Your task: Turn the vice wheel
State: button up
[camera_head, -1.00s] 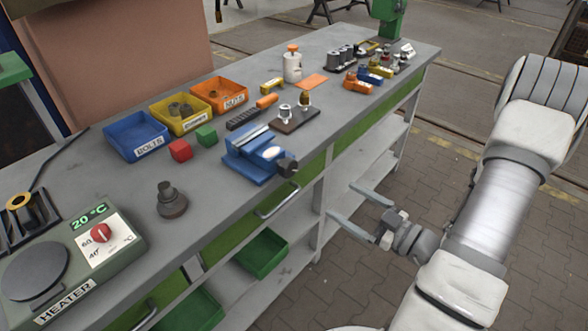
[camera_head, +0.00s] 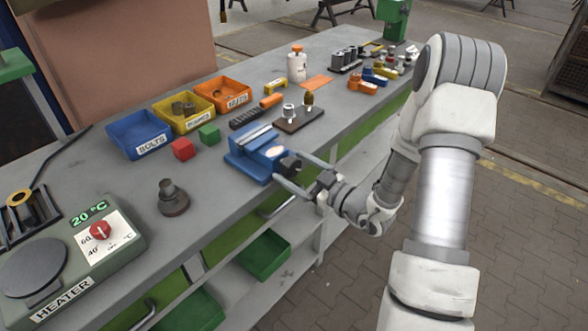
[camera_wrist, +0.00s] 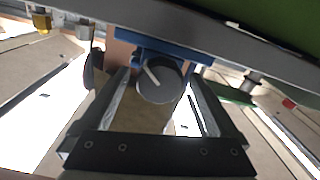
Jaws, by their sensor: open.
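The blue vice (camera_head: 254,150) stands at the front edge of the grey workbench in the head view. Its dark round wheel (camera_head: 289,165) faces out over the edge. In the wrist view the wheel (camera_wrist: 158,82) is a dark grey disc with a pale bar across its face, below the blue vice body (camera_wrist: 150,50). My gripper (camera_head: 290,171) is open, with its two fingers on either side of the wheel. In the wrist view the fingers (camera_wrist: 160,100) flank the disc, with gaps visible on both sides. Whether either finger touches the wheel cannot be told.
The bench (camera_head: 225,190) carries a red cube (camera_head: 183,149), a green cube (camera_head: 209,135), a dark stepped part (camera_head: 172,198) and a heater (camera_head: 70,245). Blue, yellow and orange bins stand behind. A bench handle (camera_head: 277,205) lies below the vice.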

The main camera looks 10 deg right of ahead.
jog(key=shift+w+a, duration=0.1)
jog(key=c, duration=1.4)
jog(key=shift+r, duration=0.1)
